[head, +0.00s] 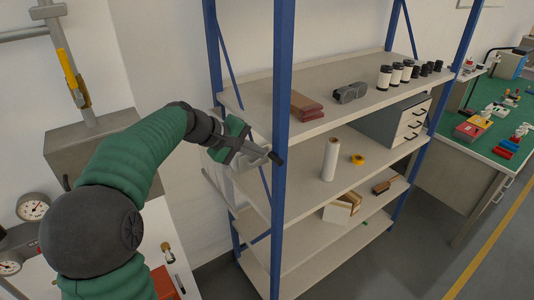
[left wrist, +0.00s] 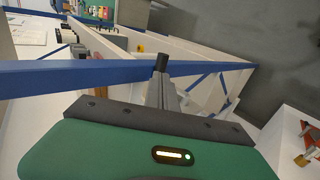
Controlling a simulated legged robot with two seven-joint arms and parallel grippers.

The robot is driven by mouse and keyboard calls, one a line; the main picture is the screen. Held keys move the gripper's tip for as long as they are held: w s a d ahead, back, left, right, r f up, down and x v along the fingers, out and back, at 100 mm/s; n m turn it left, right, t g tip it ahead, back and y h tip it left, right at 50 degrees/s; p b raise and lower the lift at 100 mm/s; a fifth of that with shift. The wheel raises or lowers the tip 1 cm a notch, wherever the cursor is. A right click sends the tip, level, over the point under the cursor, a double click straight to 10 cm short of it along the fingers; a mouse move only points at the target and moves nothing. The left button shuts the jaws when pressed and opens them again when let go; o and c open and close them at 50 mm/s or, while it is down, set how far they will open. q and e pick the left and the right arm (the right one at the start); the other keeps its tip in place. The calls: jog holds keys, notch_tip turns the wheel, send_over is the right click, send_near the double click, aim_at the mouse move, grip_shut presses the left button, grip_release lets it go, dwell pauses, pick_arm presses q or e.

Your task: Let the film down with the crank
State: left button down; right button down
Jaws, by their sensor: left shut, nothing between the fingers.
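My left gripper (head: 274,157) is shut and empty, its dark fingertips in front of the blue front post of the shelf rack. In the left wrist view its closed fingers (left wrist: 163,75) overlap a blue rack beam or post; I cannot tell if they touch it. I cannot make out a crank in either view. A white upright roll (head: 330,158), possibly film, stands on the middle shelf, to the right of the gripper. My right gripper is in neither view.
The blue-posted rack (head: 283,70) stands close to my left gripper. Its shelves hold a reddish-brown block (head: 306,106), a yellow tape ring (head: 357,160) and a drawer unit (head: 407,122). A yellow-handled pipe (head: 68,65) and gauges (head: 33,207) are at left. Grey floor lies between rack and green bench (head: 475,155).

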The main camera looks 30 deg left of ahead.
aim_at(273, 159)
pick_arm(q)
jog(key=x, duration=0.3)
jog(key=shift+p, duration=0.3)
jog(key=shift+w+d+f, duration=0.15)
jog(key=shift+w+f, duration=0.2)
jog(key=p, duration=0.2)
jog(key=r+g+p, duration=0.1)
jog(key=p, duration=0.2)
jog(key=shift+w+d+y, duration=0.2)
jog(key=shift+w+y, duration=0.1)
jog(key=f+g+p, duration=0.1)
jog(key=p, duration=0.4)
jog(key=shift+w+y, duration=0.2)
jog(key=shift+y, duration=0.1)
jog(key=shift+f+g, duration=0.35)
jog(key=shift+g, duration=0.05)
jog(key=shift+w+f, duration=0.1)
jog(key=shift+f, duration=0.15)
